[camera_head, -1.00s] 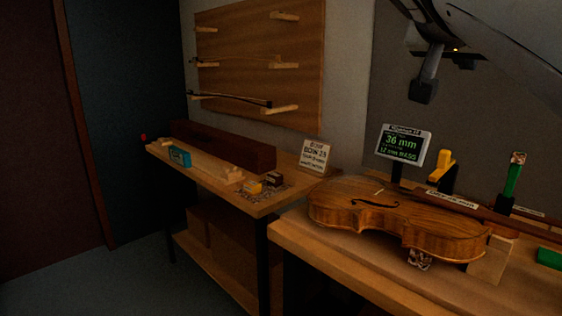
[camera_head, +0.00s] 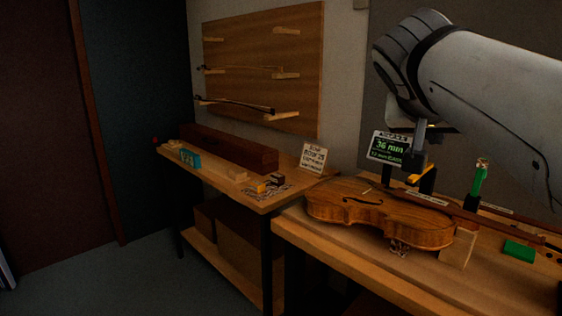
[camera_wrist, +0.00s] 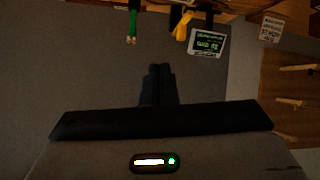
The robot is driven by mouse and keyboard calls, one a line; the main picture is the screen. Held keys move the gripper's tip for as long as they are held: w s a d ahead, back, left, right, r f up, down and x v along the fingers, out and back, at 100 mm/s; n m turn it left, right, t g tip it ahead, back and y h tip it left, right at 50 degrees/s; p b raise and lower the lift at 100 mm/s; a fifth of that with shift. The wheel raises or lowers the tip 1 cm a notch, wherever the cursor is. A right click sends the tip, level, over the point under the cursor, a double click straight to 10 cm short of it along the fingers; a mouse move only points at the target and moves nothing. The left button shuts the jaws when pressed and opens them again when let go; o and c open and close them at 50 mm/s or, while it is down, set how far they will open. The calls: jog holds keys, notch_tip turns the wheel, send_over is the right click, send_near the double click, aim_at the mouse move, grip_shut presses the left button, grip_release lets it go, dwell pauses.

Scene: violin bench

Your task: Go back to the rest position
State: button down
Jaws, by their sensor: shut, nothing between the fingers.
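My gripper (camera_head: 416,172) points down from the arm at the upper right in the head view, just in front of the small display. In the wrist view its two dark fingers (camera_wrist: 160,70) lie together with nothing between them. A violin (camera_head: 378,212) lies on the right-hand bench (camera_head: 330,245), below and to the left of the gripper. In the head view the gripper and the violin look apart.
A display (camera_head: 385,148) reading 36 mm, a yellow clamp-like tool (camera_head: 421,174) and a green-handled tool (camera_head: 479,180) stand behind the violin. A green block (camera_head: 519,250) lies at right. A bow rack (camera_head: 240,50) hangs over the left bench, which holds a dark case (camera_head: 225,148).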

jog(key=s+a+f+n+g+y+p, duration=0.3)
jog(key=s+f+p, duration=0.3)
jog(key=f+p, duration=0.2)
jog(key=s+a+f+n+g+y+p, duration=0.2)
jog(key=s+a+f+p, duration=0.4)
jog(key=f, duration=0.4)
jog(key=shift+s+a+n+g+y+p, duration=0.25)
jog(key=shift+n+g+y+p, duration=0.2)
jog(key=shift+y+p, duration=0.55)
jog(key=shift+d, duration=0.15)
